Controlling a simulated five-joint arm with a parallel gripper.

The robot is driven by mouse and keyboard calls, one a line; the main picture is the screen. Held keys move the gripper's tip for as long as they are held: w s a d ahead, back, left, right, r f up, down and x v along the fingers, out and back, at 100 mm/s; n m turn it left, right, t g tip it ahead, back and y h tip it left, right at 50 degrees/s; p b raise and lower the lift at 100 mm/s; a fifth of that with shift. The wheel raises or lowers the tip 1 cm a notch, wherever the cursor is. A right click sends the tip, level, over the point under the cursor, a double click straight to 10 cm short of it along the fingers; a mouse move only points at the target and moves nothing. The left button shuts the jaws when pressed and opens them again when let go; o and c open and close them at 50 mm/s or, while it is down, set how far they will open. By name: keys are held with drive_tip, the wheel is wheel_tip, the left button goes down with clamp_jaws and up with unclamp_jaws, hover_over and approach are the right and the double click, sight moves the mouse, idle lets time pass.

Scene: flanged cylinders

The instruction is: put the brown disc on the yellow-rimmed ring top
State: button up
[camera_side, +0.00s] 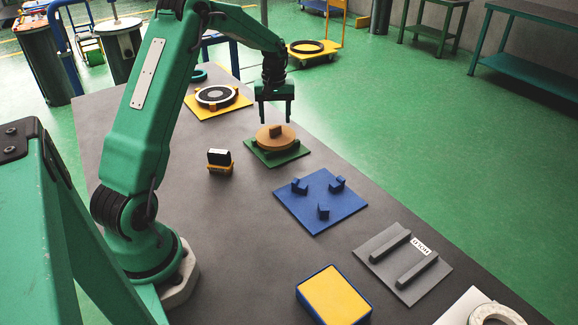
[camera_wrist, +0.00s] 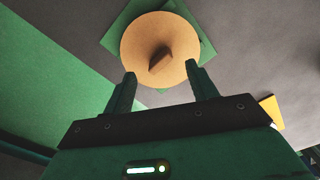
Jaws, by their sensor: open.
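The brown disc (camera_side: 268,143) has a raised bar-shaped grip (camera_side: 275,131) on top and sits on a green plate (camera_side: 290,156). My gripper (camera_side: 277,119) is open and empty just above it, fingers pointing down. In the wrist view the disc (camera_wrist: 183,40) lies just beyond my open fingertips (camera_wrist: 162,73), and its grip (camera_wrist: 160,58) shows between the finger lines. At the back left, a dark round piece with a pale ring (camera_side: 216,96) sits on a yellow square plate (camera_side: 232,107) with small orange blocks. I take this as the yellow-rimmed ring top.
A black-and-yellow block (camera_side: 219,162) stands left of the disc. Nearer are a blue plate with three pegs (camera_side: 322,220), a grey plate with two bars (camera_side: 402,282), a yellow-topped blue box (camera_side: 334,295) and a pale ring (camera_side: 496,314). A teal ring (camera_side: 198,75) lies behind.

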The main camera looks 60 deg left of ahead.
sight(275, 127)
wheel_tip(275, 127, up, 8)
drive_tip(key=shift+r, duration=0.15)
idle(0.3)
idle(0.4)
drive_tip(key=s+d+r+m+t, duration=0.1)
drive_tip(key=s+d+r+m, duration=0.2)
drive_tip(key=s+d+r, duration=0.35)
drive_tip(key=s+d+r+m+t, duration=0.2)
drive_tip(key=s+d+r+m, duration=0.1)
drive_tip(key=d, duration=0.7)
drive_tip(key=s+d+f+m+t, duration=0.1)
drive_tip(key=s+d+m, duration=0.2)
drive_tip(key=s, duration=0.4)
drive_tip(key=s+d+f+m+t, duration=0.1)
drive_tip(key=s+d+m, duration=0.2)
drive_tip(key=s+d, duration=0.3)
drive_tip(key=shift+s+d+t, duration=0.25)
drive_tip(key=shift+s+t, duration=0.05)
drive_tip(key=shift+s, duration=0.25)
